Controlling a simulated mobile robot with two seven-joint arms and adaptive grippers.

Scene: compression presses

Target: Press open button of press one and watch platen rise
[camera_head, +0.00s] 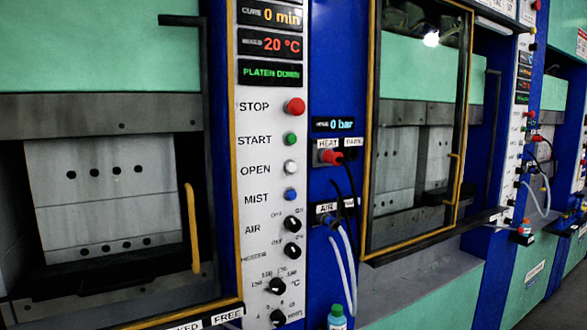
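The control panel (257,192) of the nearest press stands left of centre. Its white open button (290,167) sits beside the label OPEN, below the green start button (290,138) and the red stop button (295,106), and above the blue mist button (291,194). A green display (270,73) reads PLATEN DOWN. The pale platen block (103,195) with dark holes is at the left, below a grey crosshead (100,115). I cannot tell from the panel which press is number one. Neither of my grippers is in view.
A yellow door handle (192,228) stands left of the panel. A second press with a yellow-framed door (374,130) is at the right. Hoses hang from the blue column (322,80) between them, above a green-capped bottle (337,318). More presses recede right. Nothing covers the buttons.

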